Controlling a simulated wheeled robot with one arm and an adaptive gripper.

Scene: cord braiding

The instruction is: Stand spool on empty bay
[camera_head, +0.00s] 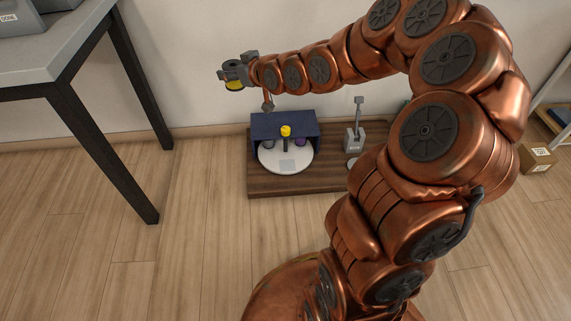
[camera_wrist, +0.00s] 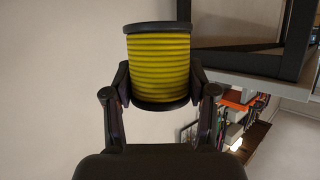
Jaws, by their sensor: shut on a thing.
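A spool (camera_wrist: 159,65) wound with yellow cord, with black end flanges, fills the middle of the wrist view. My gripper (camera_wrist: 160,80) is shut on it, one finger at each side. In the head view the spool (camera_head: 234,86) is held up at the upper left, to the left of the braiding station and well above the floor. The station has a dark blue housing (camera_head: 284,122) over a white round plate (camera_head: 267,163) with a grey square patch on it. A yellow piece (camera_head: 286,131) and purple spools (camera_head: 301,142) show at the housing. Which bay is empty is hard to tell.
The station sits on a dark wooden board (camera_head: 300,184) on the floor. A grey lever device (camera_head: 354,137) stands at its right. A grey table (camera_head: 60,60) with black legs is at the left. A cardboard box (camera_head: 537,157) lies far right.

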